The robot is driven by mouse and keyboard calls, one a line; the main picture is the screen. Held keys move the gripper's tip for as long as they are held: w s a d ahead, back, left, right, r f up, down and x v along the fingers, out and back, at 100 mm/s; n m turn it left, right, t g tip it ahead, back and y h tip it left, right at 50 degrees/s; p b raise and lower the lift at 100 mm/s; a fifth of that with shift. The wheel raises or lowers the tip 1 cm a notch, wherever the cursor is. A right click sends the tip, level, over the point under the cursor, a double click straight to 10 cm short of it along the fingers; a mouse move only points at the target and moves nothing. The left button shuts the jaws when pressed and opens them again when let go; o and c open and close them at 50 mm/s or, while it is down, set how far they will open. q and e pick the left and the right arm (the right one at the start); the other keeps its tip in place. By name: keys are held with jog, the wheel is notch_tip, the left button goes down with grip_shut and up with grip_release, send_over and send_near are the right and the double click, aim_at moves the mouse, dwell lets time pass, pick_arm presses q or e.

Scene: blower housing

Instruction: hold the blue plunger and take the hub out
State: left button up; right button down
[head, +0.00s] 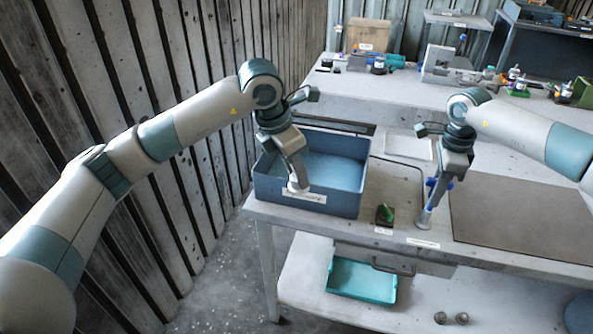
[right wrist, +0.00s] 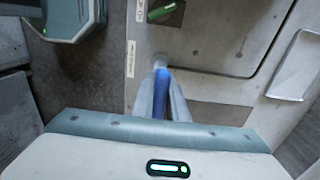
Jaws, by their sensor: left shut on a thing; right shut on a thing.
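My right gripper (head: 424,218) is shut on the blue plunger (right wrist: 160,92), low over the front of the bench. In the right wrist view the blue plunger lies between the two grey fingers (right wrist: 160,66). In the head view some blue shows beside the gripper. My left gripper (head: 298,188) is over the front part of the blue bin (head: 348,205), pointing down. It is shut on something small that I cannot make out. I cannot pick out the hub in either view.
A dark block with a green piece (head: 385,214) stands on the bench between the bin and my right gripper. A dark mat (head: 525,222) lies to the right. A teal tray (head: 362,282) is on the lower shelf. Several items stand on the back bench.

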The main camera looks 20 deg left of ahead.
jog(key=shift+r, duration=0.85)
jog(key=c, duration=1.7)
grip_release()
jog(key=shift+o, duration=0.2)
jog(key=shift+r, duration=0.15)
notch_tip(320, 180, up, 12)
jog(key=shift+f, duration=0.15)
jog(key=shift+f, duration=0.1)
